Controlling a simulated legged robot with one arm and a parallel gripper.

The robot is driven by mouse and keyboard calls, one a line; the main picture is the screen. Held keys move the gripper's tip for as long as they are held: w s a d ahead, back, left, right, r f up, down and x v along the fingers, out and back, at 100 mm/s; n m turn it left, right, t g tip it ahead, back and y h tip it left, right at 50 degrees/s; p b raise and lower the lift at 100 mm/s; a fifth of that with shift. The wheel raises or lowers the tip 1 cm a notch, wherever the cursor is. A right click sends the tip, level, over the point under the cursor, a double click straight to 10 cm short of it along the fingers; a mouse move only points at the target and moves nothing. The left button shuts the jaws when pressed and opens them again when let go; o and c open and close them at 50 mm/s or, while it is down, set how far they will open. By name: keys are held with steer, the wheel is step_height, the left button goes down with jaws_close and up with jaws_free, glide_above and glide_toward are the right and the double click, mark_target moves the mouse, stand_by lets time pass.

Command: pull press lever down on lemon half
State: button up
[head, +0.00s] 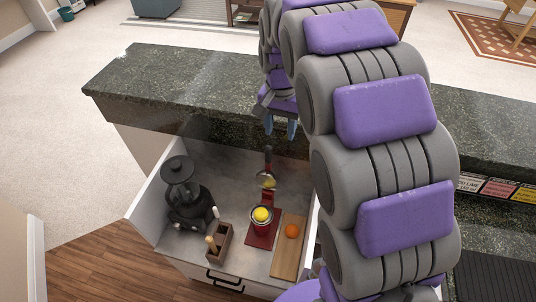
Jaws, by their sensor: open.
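The press lever (268,159) rises behind and above the cup, raised, with a dark and reddish handle. My gripper (280,128) is above and slightly right of the lever's top in the picture, with two bluish fingertips apart and nothing between them. It appears apart from the lever, though the depth between them is hard to judge. My arm hides the area to the right.
A wooden cutting board (285,262) with an orange (292,231) lies right of the press. A raised dark stone bar top (170,85) runs behind the counter.

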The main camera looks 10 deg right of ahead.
steer(key=m, duration=0.1)
glide_above(268, 155)
steer(key=w, duration=0.1)
step_height(268, 155, down, 2)
step_height(268, 155, down, 17)
steer(key=b, duration=0.3)
steer(key=shift+w+d, duration=0.1)
jaws_close()
stand_by(0.4)
